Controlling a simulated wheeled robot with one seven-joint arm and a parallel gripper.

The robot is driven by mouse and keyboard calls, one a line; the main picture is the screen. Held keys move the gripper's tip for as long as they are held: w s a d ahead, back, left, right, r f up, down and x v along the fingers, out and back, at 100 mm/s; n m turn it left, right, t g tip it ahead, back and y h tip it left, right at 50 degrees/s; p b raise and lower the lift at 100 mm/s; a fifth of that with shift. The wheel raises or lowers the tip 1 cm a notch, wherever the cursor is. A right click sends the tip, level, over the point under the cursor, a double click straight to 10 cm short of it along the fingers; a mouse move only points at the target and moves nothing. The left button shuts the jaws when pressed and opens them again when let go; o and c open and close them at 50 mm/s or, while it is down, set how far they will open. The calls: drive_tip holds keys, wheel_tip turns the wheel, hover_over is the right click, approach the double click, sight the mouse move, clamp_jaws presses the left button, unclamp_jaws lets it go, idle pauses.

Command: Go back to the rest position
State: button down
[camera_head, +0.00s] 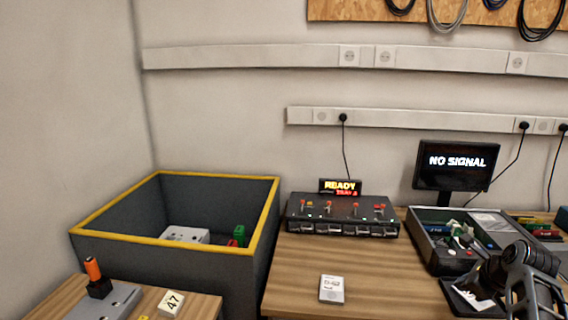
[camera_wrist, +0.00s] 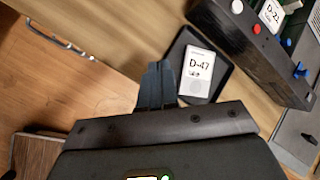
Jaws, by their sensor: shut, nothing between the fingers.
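My gripper (camera_wrist: 157,82) is shut and empty in the wrist view, with its dark fingers together. It is above the desk beside a white module labelled D-47 (camera_wrist: 198,68), which lies on a black pad (camera_wrist: 222,83). The fingers appear apart from the module. In the head view, my dark arm (camera_head: 520,270) reaches in at the lower right, over the black pad (camera_head: 462,305). The fingertips cannot be made out there.
A grey open case (camera_head: 430,255) with parts stands by the arm. A monitor (camera_head: 454,166) reads NO SIGNAL. A switch box (camera_head: 342,217) is at the back, a white module (camera_head: 331,289) in front. A yellow-rimmed bin (camera_head: 263,215) is left. The desk's middle is mostly clear.

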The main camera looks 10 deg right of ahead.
drive_tip(key=s+a+f+n+t+h, duration=0.1)
drive_tip(key=s+a+f+n, duration=0.3)
drive_tip(key=s+f, duration=0.15)
drive_tip(key=s+a+f+n+h, duration=0.1)
drive_tip(key=s+a+f+n, duration=0.2)
drive_tip(key=s+f, duration=0.3)
drive_tip(key=s+a+r+n+t, duration=0.1)
drive_tip(key=s+a+n, duration=0.35)
drive_tip(key=s, duration=0.25)
drive_tip(key=s+a+n+t, duration=0.1)
drive_tip(key=s+a+n, duration=0.35)
drive_tip(key=s, duration=0.35)
drive_tip(key=s+a+r+n+t+y, duration=0.1)
drive_tip(key=s+a+r+n+t, duration=0.1)
drive_tip(key=s+a+r+n, duration=0.4)
drive_tip(key=s+a+r+n+t+y, duration=0.1)
drive_tip(key=s+a+r+n, duration=0.6)
drive_tip(key=s+r, duration=0.8)
drive_tip(key=shift+s+a+n+t+y, duration=0.2)
drive_tip(key=shift+a+n+t+y, duration=0.15)
drive_tip(key=shift+a+t, duration=0.7)
drive_tip(key=shift+g, duration=0.25)
